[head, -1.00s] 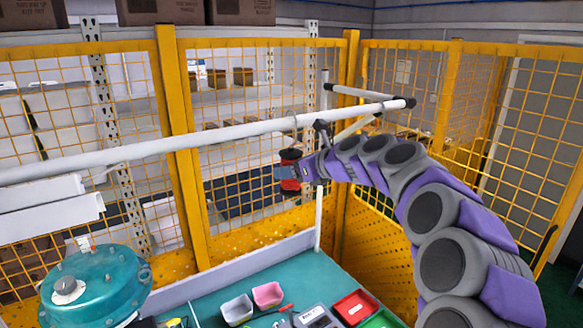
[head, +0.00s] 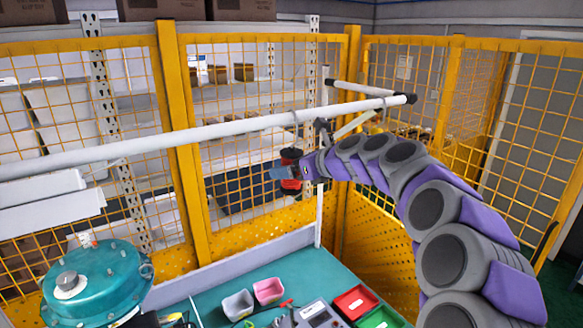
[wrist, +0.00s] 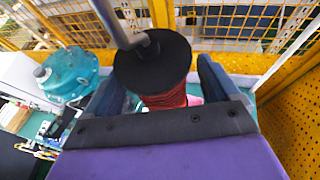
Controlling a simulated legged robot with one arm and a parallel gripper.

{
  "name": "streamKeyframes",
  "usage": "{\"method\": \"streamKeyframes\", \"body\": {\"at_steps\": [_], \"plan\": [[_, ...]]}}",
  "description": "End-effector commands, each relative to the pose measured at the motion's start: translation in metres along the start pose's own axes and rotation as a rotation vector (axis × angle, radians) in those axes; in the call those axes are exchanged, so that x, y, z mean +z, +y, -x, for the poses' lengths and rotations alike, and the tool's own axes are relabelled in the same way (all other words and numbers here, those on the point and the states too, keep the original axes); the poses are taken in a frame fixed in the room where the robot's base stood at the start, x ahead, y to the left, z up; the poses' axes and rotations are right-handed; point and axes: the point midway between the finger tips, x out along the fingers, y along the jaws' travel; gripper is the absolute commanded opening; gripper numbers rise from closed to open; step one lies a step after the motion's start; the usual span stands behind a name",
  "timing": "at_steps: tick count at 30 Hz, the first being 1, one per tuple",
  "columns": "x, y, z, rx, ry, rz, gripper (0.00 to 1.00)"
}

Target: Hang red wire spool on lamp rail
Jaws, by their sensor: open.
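The red wire spool (wrist: 165,98) has a black top flange and red winding. In the wrist view it stands between the two dark blue fingers of my gripper (wrist: 160,78). The fingers are open, with the spool between them. A grey metal piece meets the middle of the top flange; its exact fit is unclear. In the head view the spool (head: 291,184) is below the lamp rail (head: 235,127), partly hidden by my gripper (head: 285,171). The rail is a long white tube with a black end cap. The spool's lower end is hidden in the wrist view.
A teal valve body (head: 96,285) stands at the lower left. A green bench (head: 210,305) below holds a red bin (head: 356,302), a pink bin (head: 268,291) and a pale bin (head: 237,305). Yellow mesh fencing (head: 250,90) stands behind the rail.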

Motion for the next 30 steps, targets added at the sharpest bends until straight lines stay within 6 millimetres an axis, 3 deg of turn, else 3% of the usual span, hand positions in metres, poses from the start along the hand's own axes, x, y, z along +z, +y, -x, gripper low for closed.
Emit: {"method": "streamKeyframes", "body": {"at_steps": [8, 24, 30], "plan": [[0.001, -0.001, 0.015, -0.002, -0.002, 0.0, 0.89], [0.0, -0.002, 0.129, -0.005, -0.002, 0.0, 0.89], [0.0, -0.003, 0.159, -0.003, -0.001, 0.0, 0.89]]}}
